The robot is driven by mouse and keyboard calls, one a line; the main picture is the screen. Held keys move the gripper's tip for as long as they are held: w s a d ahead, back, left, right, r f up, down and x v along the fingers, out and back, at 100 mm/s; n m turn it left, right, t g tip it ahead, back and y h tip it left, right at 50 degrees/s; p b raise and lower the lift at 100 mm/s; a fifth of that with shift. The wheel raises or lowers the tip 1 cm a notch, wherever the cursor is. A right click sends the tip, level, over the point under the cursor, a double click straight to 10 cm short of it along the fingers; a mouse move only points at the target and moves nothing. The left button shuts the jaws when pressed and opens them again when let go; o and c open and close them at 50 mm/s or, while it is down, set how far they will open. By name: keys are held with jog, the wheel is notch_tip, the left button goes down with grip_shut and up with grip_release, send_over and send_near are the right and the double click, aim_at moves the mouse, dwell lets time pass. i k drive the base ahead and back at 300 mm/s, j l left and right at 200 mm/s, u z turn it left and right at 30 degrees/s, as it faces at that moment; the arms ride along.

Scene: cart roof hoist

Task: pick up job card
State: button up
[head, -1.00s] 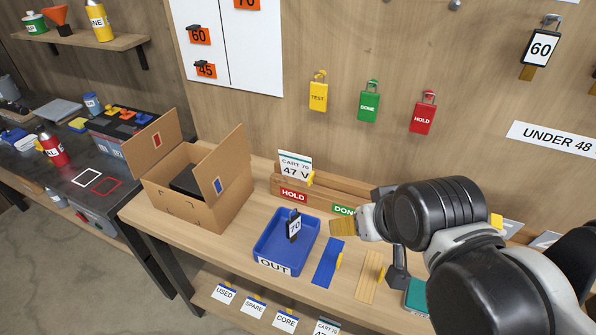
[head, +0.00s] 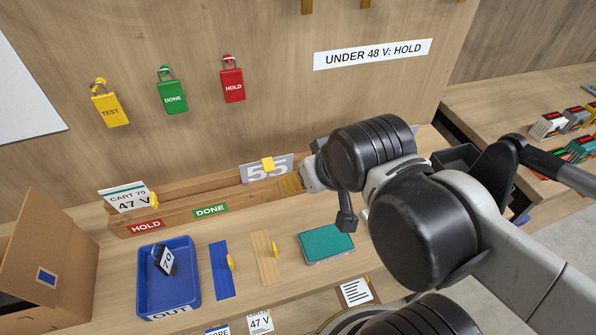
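The likely job card, a white card reading CART 70, 47 V (head: 126,199), stands tilted in the wooden rack above the red HOLD label (head: 146,226). A yellow tab shows at its right edge. A second white card reading 47 V (head: 260,322) is cut off at the bottom edge. My gripper (head: 289,184) is at the rack's right part, beside a grey 55 plate with a yellow tab (head: 267,167). It is well right of the CART 70 card and apart from it. My wrist hides most of the gripper, so its opening does not show.
A blue OUT tray (head: 143,285) holds a black 70 tag. Blue (head: 222,270) and wooden (head: 266,258) strips and a teal box (head: 326,244) lie to its right. A cardboard box (head: 48,250) is at left. Padlocks hang on the wall. Bare bench shows in front of the rack.

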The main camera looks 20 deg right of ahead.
aim_at(128, 197)
jog(key=j+z, duration=0.2)
jog(key=j, duration=1.2)
